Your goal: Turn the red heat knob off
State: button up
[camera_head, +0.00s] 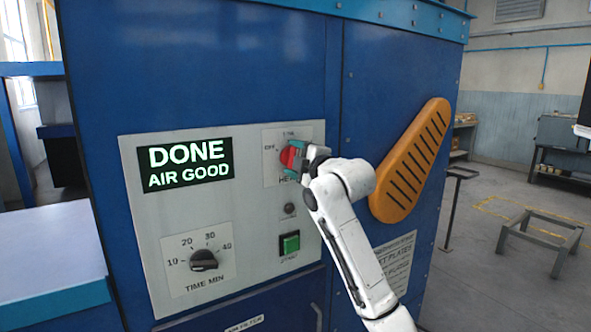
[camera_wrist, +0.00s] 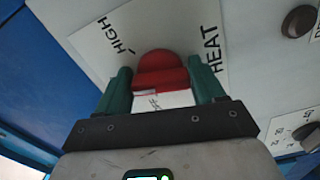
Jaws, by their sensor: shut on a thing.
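The red heat knob (camera_head: 287,156) is on a pale plate on the blue dryer's control panel. In the head view, OFF is at the plate's left and another label is above the knob; my gripper covers the right side. My gripper (camera_head: 295,158) is at the knob, its green fingers on either side. In the wrist view, the red knob (camera_wrist: 160,68) sits between the fingers of my gripper (camera_wrist: 163,82), which is shut on it. HIGH and HEAT are readable there. The knob's pointer is hidden, so its setting cannot be told.
The display (camera_head: 187,166) reads DONE, AIR GOOD. A black time knob (camera_head: 203,260), a green start button (camera_head: 290,243) and a small dark round part (camera_head: 290,209) are close by. An orange slotted guard (camera_head: 411,162) stands out right of my arm.

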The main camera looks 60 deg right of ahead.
jog(key=n+b, duration=0.1)
jog(key=n, duration=0.1)
jog(key=n+b, duration=0.1)
jog(key=shift+f+n+b, duration=0.2)
jog(key=shift+n+b, duration=0.1)
jog(key=shift+n, duration=0.1)
jog(key=n+b, duration=0.2)
jog(key=n, duration=0.1)
jog(key=shift+n, duration=0.3)
jog(key=n+b, duration=0.3)
jog(key=n, duration=0.2)
jog(key=shift+r, duration=0.1)
jog(key=shift+r+n+b, duration=0.1)
jog(key=shift+n+b, duration=0.4)
jog(key=shift+n, duration=0.4)
jog(key=shift+c, duration=0.3)
jog(key=shift+r, duration=0.1)
jog(key=shift+c, duration=0.2)
jog(key=shift+r, duration=0.1)
jog(key=o, duration=1.1)
jog(key=shift+c, duration=0.2)
